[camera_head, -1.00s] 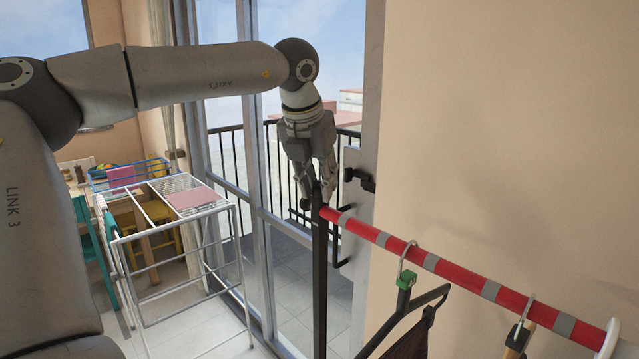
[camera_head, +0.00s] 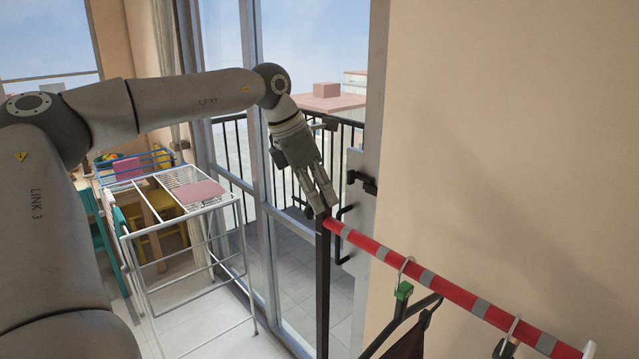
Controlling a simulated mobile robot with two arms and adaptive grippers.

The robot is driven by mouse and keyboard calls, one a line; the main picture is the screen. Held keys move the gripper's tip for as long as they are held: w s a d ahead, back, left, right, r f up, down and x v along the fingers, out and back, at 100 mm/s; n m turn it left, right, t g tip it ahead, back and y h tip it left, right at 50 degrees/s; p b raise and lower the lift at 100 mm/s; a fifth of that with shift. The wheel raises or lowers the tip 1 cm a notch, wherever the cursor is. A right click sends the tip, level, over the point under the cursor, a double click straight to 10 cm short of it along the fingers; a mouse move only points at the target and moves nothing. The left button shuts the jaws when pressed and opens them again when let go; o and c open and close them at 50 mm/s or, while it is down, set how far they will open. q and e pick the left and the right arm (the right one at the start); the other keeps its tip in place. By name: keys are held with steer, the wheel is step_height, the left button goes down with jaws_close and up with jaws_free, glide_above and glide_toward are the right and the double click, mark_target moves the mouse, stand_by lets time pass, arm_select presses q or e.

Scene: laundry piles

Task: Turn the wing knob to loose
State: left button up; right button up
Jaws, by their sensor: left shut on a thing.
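My left gripper (camera_head: 319,207) reaches down from the left arm to the top of the black upright post (camera_head: 322,285), where the red-and-grey striped rail (camera_head: 440,286) begins. Its fingers are closed together there, shut on the wing knob. The knob itself is hidden behind the fingers, so its angle cannot be seen. The gripper is tilted, with its fingertips pointing down and to the right. My right gripper is not in view.
A beige wall (camera_head: 510,130) stands close behind. A white drying rack (camera_head: 190,260) and glass balcony door are at left.

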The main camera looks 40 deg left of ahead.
arm_select(q)
steer(key=shift+a+r+m+p, duration=0.1)
steer(key=shift+m+p, duration=0.25)
steer(key=shift+m, duration=0.25)
steer(key=o, duration=1)
steer(key=v, duration=1.1)
steer(key=shift+a+r, duration=0.3)
steer(key=shift+r, duration=0.1)
steer(key=shift+h, duration=0.3)
